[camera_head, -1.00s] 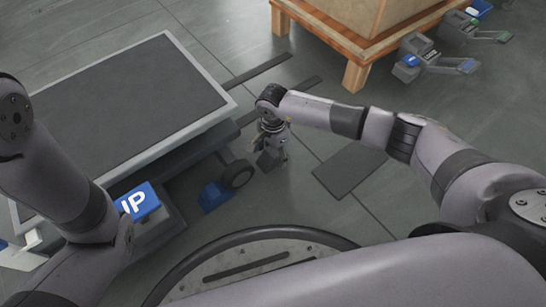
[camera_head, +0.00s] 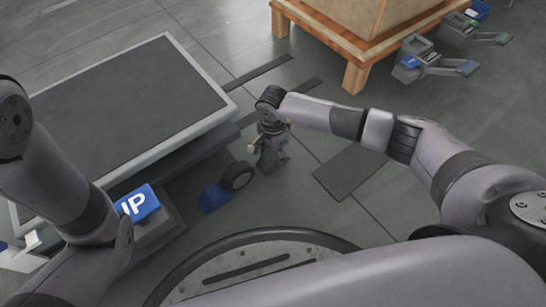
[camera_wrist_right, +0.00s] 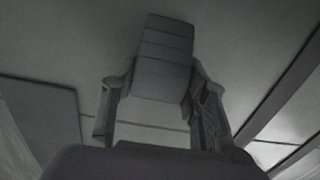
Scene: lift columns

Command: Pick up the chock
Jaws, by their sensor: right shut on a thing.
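The chock is a dark grey wedge with a ribbed face. In the head view the chock (camera_head: 270,159) is small and partly hidden under my right gripper (camera_head: 267,148), close to the wheel of the lift table. In the right wrist view the chock (camera_wrist_right: 165,50) sits between the two fingers of my right gripper (camera_wrist_right: 162,88), which is shut on it. Whether it touches the floor is hard to tell.
A lift table with a dark top (camera_head: 130,95) stands at the left, its black wheel (camera_head: 237,176) near my right gripper. A blue block (camera_head: 215,197) is beside the wheel. A wooden pallet (camera_head: 350,50) with a crate stands at the back. Dark mats lie on the floor.

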